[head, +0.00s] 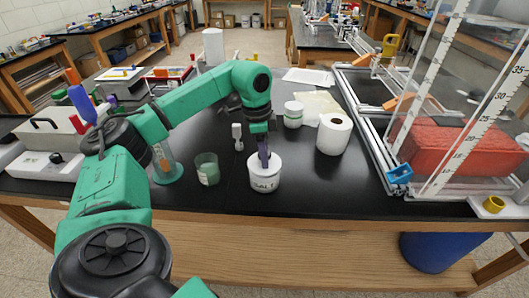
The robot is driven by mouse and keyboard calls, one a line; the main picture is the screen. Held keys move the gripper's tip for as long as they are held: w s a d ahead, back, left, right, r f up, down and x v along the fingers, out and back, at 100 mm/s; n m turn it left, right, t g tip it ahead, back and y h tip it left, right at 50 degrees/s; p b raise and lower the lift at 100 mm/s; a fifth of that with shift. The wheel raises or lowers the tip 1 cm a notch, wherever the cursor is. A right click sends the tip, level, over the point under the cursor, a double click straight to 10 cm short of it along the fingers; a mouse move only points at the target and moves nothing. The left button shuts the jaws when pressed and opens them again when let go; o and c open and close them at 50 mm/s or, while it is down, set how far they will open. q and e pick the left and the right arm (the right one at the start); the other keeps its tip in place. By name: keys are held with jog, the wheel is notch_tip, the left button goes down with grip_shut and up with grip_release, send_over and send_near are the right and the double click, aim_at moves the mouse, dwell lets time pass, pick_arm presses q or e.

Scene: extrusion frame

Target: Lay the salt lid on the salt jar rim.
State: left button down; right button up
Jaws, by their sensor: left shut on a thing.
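The white salt jar (264,182), labelled SALT, stands upright near the front edge of the black bench. My left gripper (263,160) comes down from above, with its purple fingers pointing down at the middle of the jar's top. It is shut on what looks like the salt lid (254,162), a small pale thing at the jar's mouth. The lid is hard to tell from the white rim, and the fingers cover part of it. Whether it touches the rim all round cannot be told. My right gripper is not in view.
Left of the jar are a green-tinted beaker (207,170) and a small white upright object (238,137). Behind and right stand a white jar with a green band (293,115) and a paper roll (333,134). A clear tank with red contents (460,150) fills the right side.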

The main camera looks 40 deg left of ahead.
pick_arm(q)
jog(key=shift+w+f, duration=0.1)
jog(key=shift+f, duration=0.5)
jog(key=shift+c, duration=1.6)
grip_release()
jog(key=r, duration=0.7)
jog(key=shift+s+a+r+b, duration=0.15)
jog(key=shift+s+a+b, duration=0.05)
jog(key=shift+a+b, duration=0.2)
notch_tip(320, 180, up, 7)
jog(key=p, duration=0.3)
jog(key=shift+s+a+r, duration=0.15)
jog(key=shift+s+a, duration=0.15)
jog(key=shift+s, duration=0.15)
